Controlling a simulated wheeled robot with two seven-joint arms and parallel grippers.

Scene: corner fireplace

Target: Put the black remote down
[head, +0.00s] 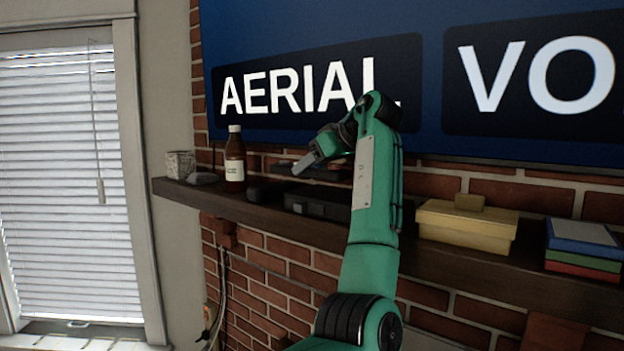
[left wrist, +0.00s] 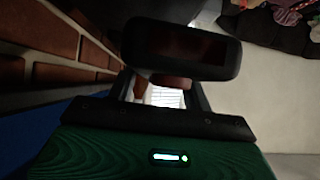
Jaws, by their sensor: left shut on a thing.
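My left gripper (head: 305,164) is over the dark wooden shelf (head: 460,262), below the big screen. It is shut on a dark, rounded object, taken to be the black remote (left wrist: 182,48), which fills the upper middle of the left wrist view across the fingers. In the head view a dark flat shape shows beside the fingers, partly hidden by my arm; I cannot tell its contact with the shelf. My right gripper is not in view.
On the shelf stand a brown bottle (head: 235,160), a pale cup (head: 180,164), a black box (head: 318,203), a yellow box (head: 467,225) and stacked books (head: 582,248). The screen (head: 440,45) hangs just above. Some bare shelf shows in front of the boxes.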

